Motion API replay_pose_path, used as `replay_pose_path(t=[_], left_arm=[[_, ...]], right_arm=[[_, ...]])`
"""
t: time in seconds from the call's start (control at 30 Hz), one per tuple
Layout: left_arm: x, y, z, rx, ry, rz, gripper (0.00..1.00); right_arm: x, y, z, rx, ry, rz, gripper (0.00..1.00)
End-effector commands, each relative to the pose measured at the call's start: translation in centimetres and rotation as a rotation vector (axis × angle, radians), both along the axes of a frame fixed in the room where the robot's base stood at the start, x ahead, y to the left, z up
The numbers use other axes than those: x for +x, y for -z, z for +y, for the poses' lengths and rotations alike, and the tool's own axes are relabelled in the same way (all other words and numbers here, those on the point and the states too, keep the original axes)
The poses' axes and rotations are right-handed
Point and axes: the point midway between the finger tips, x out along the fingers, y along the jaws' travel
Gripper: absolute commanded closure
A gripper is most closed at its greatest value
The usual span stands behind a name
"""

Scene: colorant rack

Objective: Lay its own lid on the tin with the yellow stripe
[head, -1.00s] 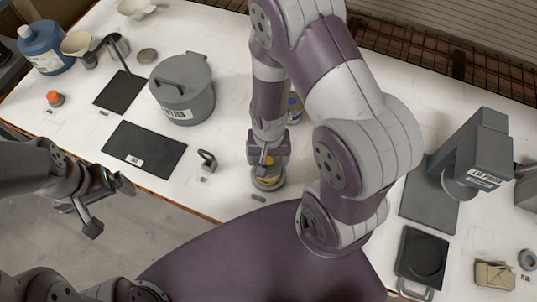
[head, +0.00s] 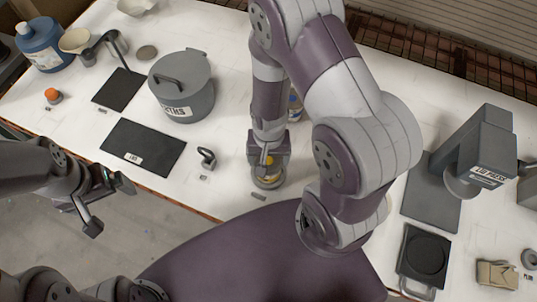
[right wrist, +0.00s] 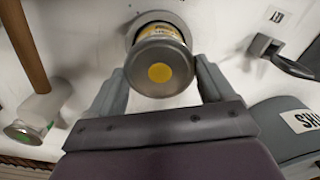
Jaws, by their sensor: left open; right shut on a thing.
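The tin with the yellow stripe (head: 269,182) stands near the table's front edge, below my right gripper (head: 267,162). In the right wrist view, a grey lid with a yellow dot (right wrist: 160,73) is between the fingers of my right gripper (right wrist: 160,82), which is shut on it. The tin's yellow label (right wrist: 156,30) shows just past the lid's rim. The lid is over the tin; I cannot tell whether it touches the tin's rim all round. My left gripper (head: 106,203) is open and empty, off the table's front edge at the left.
A large grey pot (head: 183,98), a dark mat (head: 143,148) and a small dark clip-like object (head: 207,157) stand left of the tin. A lid press (head: 483,150) stands at the right. Another tin (right wrist: 38,120) shows in the right wrist view.

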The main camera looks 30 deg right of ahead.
Motion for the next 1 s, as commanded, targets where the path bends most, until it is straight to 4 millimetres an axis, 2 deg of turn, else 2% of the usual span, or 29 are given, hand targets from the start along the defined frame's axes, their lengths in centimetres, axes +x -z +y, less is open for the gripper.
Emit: replay_pose_path(t=[0.07,0.1,0.13,0.17,0.37,0.47,0.8,1.0], left_arm=[[0.0,0.0,0.0,0.000,0.000,0.000,0.00],[0.0,0.0,0.0,0.000,0.000,0.000,0.00],[0.0,0.0,0.0,0.000,0.000,0.000,0.00],[0.0,0.0,0.0,0.000,0.000,0.000,0.00],[0.0,0.0,0.0,0.000,0.000,0.000,0.00],[0.0,-0.1,0.0,0.000,0.000,0.000,0.00],[0.0,0.3,0.0,0.000,0.000,0.000,0.00],[0.0,0.5,0.0,0.000,0.000,0.000,0.00]], right_arm=[[0.0,0.0,0.0,0.000,0.000,0.001,0.46],[0.0,0.0,0.0,0.000,0.000,0.001,0.12],[0.0,0.0,0.0,0.000,0.000,0.001,0.02],[0.0,0.0,0.0,0.000,0.000,0.001,0.00],[0.0,-0.1,0.0,0.000,0.000,0.000,0.00],[0.0,-0.9,0.0,0.001,-0.001,0.000,0.00],[0.1,-9.4,-0.1,0.000,0.000,-0.006,0.00],[0.0,-12.3,-0.1,0.000,0.000,-0.001,0.00]])
